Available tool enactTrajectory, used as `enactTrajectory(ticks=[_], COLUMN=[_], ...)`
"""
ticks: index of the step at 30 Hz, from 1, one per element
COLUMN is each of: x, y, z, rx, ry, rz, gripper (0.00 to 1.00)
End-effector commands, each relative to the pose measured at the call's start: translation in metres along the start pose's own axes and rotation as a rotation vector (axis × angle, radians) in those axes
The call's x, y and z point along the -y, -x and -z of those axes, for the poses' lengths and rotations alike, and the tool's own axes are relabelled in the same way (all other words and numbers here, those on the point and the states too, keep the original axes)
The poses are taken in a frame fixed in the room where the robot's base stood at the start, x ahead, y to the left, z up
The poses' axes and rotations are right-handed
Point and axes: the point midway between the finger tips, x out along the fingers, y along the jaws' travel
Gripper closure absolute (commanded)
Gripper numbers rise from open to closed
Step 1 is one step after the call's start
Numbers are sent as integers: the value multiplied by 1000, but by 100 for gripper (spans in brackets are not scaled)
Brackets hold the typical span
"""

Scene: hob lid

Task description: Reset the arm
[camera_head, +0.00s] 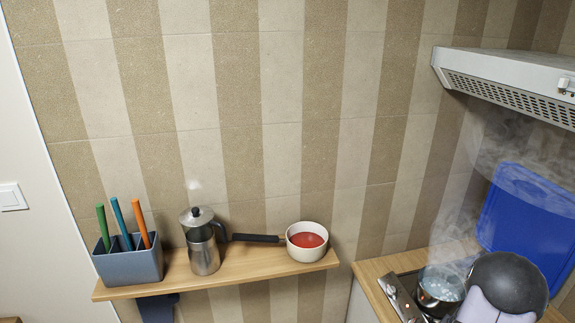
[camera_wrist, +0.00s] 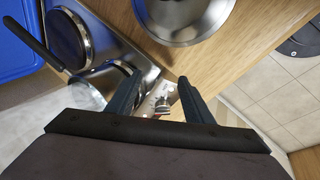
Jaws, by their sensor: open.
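My gripper (camera_wrist: 160,98) shows in the wrist view with its two dark fingers apart and nothing held between them. Below the gap is the steel hob front with a red-marked control. In the head view my arm covers the lower right corner beside the steaming pot (camera_head: 440,287), and my fingers cannot be made out there. The pot stands on the hob (camera_head: 402,297) with pale steam rising from it. The blue hob lid (camera_head: 527,215) stands upright behind the hob; it also shows at the left edge of the wrist view (camera_wrist: 14,48).
A round metal vessel or lid (camera_wrist: 185,18) rests on the wooden counter (camera_wrist: 250,42). A range hood (camera_head: 510,82) overhangs the hob. The wall shelf (camera_head: 240,270) holds a utensil box (camera_head: 130,266), a metal press pot (camera_head: 203,250) and a pan of red food (camera_head: 307,242).

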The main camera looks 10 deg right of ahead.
Motion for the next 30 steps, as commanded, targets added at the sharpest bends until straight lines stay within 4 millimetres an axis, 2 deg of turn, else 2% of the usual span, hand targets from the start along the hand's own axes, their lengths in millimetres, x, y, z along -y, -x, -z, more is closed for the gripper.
enactTrajectory(ticks=[1, 3, 6, 9, 11, 14, 17, 18, 21, 24, 30], x=[14, 39, 82, 124, 150, 194, 236, 253, 284, 302, 315], y=[0, 3, 21, 50, 69, 102, 136, 148, 169, 181, 196], z=[-21, -51, -86, -105, -106, -91, -60, -44, -7, 24, 75], rx=[78, 193, 352, 489, 557, 643, 686, 685, 637, 542, 346], ry=[-81, -201, -375, -542, -629, -750, -838, -859, -865, -795, -577], rz=[20, 60, 130, 201, 248, 327, 404, 429, 461, 455, 410], gripper=[53, 53, 53, 53, 53, 53, 53, 53, 53, 53, 53])
